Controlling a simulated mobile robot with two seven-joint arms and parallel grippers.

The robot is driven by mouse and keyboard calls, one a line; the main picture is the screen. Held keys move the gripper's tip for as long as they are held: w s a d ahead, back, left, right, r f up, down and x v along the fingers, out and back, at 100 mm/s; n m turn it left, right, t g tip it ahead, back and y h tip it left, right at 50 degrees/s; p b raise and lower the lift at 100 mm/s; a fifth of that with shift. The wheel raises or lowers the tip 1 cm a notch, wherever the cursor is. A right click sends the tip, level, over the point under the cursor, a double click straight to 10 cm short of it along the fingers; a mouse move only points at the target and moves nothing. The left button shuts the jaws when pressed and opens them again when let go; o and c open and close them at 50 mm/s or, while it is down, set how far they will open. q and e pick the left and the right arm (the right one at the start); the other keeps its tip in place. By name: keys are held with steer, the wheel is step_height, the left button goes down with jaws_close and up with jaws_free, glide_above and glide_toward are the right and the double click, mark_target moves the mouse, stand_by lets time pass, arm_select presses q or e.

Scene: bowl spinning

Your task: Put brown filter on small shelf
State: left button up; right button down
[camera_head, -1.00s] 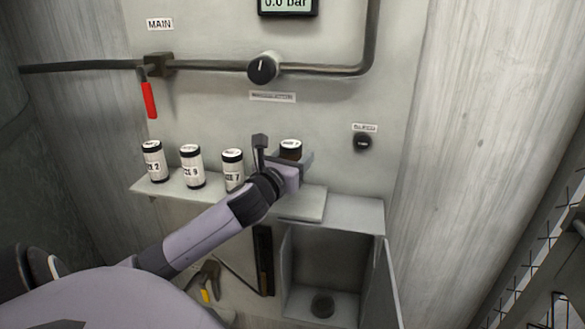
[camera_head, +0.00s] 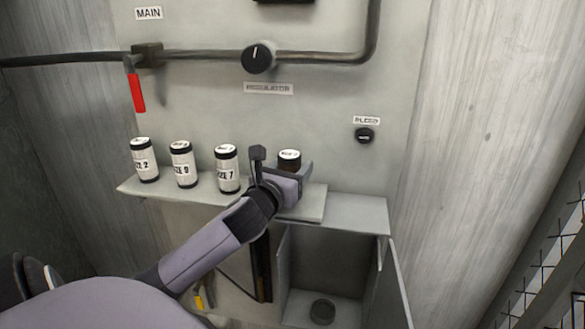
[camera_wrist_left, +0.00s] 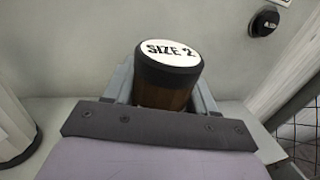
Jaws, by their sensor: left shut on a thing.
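The brown filter (camera_head: 289,160) is upright with a black cap and a white top. In the left wrist view the filter (camera_wrist_left: 165,92) shows its brown body, and its top reads "SIZE 2". My left gripper (camera_head: 284,174) is shut on it, with a finger on each side. The gripper holds it over the right end of the grey wall shelf (camera_head: 309,207). The filter's lower end is hidden by the gripper, so I cannot tell whether it touches the shelf. My right gripper is not in view.
Several white canisters (camera_head: 183,165) stand on the shelf left of my gripper. An open grey box (camera_head: 345,212) sits below right, with a dark round piece (camera_head: 322,311) inside. The regulator knob (camera_head: 257,58) and bleed knob (camera_head: 364,135) are on the wall above.

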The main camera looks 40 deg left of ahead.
arm_select(q)
steer(key=o, duration=1.1)
steer(key=v, duration=1.2)
steer(key=shift+b, duration=0.4)
steer(key=shift+r, duration=0.1)
